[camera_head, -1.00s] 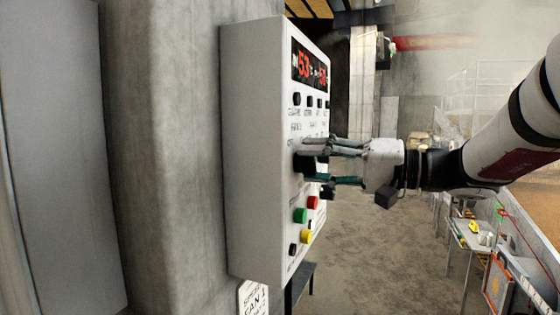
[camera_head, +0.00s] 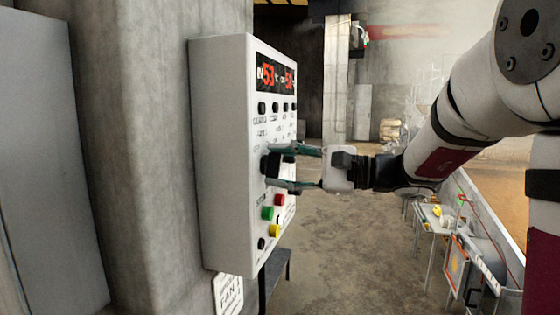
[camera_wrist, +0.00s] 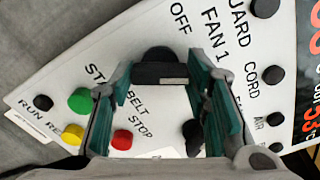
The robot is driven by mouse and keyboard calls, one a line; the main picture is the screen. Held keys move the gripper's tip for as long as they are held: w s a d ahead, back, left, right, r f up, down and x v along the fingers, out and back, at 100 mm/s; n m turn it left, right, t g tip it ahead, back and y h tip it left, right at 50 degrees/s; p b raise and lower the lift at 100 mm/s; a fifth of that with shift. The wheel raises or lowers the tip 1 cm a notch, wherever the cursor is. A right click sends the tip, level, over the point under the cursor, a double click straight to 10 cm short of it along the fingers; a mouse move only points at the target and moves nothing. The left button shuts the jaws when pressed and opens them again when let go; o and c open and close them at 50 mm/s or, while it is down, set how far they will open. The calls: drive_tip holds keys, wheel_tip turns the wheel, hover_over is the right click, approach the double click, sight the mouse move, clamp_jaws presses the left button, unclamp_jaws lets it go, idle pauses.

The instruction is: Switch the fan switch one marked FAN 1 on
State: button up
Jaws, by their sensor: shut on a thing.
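The white control panel (camera_head: 222,150) is mounted on a concrete pillar, with a red digital display at its top. The FAN 1 switch is a black rotary knob (camera_head: 266,164) at mid-height. In the wrist view the knob (camera_wrist: 160,70) sits below the printed words OFF and FAN 1, between my green-padded fingers. My gripper (camera_head: 268,167) reaches in from the right and is shut on this knob; its fingers also show in the wrist view (camera_wrist: 158,78). The knob's pointer direction is not clear, and its ON label is not visible.
Green (camera_head: 267,213), red (camera_head: 279,200) and yellow (camera_head: 275,230) buttons sit just below the knob. A second black knob (camera_wrist: 192,135) is beside one finger in the wrist view. Several small black buttons line the panel top.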

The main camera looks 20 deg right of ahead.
drive_tip(key=shift+m+p, duration=0.5)
drive_tip(key=shift+m, duration=0.6)
drive_tip(key=shift+f, duration=0.1)
drive_tip(key=o, duration=1.2)
drive_tip(key=shift+c, duration=0.2)
drive_tip(key=v, duration=1.2)
